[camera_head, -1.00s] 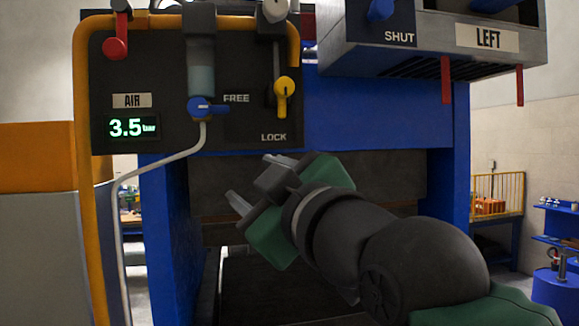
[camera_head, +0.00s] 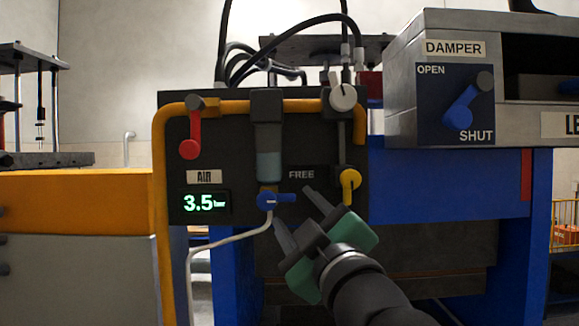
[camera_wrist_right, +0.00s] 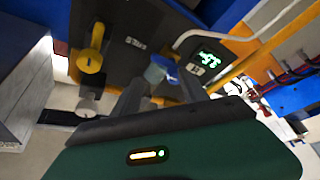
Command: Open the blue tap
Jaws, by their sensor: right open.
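The blue tap (camera_head: 268,200) sits below a clear cylinder on the dark air panel, with its handle pointing right. A thin pale hose runs down from it. My right gripper (camera_head: 297,212) is open and empty, just right of and below the tap, with its fingers pointing up at the panel. No contact with the handle is clear in the head view. In the right wrist view the blue tap (camera_wrist_right: 170,76) shows between the two fingers (camera_wrist_right: 163,95). My left gripper is not in view.
A red handle (camera_head: 190,148) is upper left on the panel, and a yellow handle (camera_head: 349,182) is right of my fingers. A yellow tube frame (camera_head: 158,230) borders the panel. A damper box (camera_head: 456,105) with a blue lever juts out at upper right.

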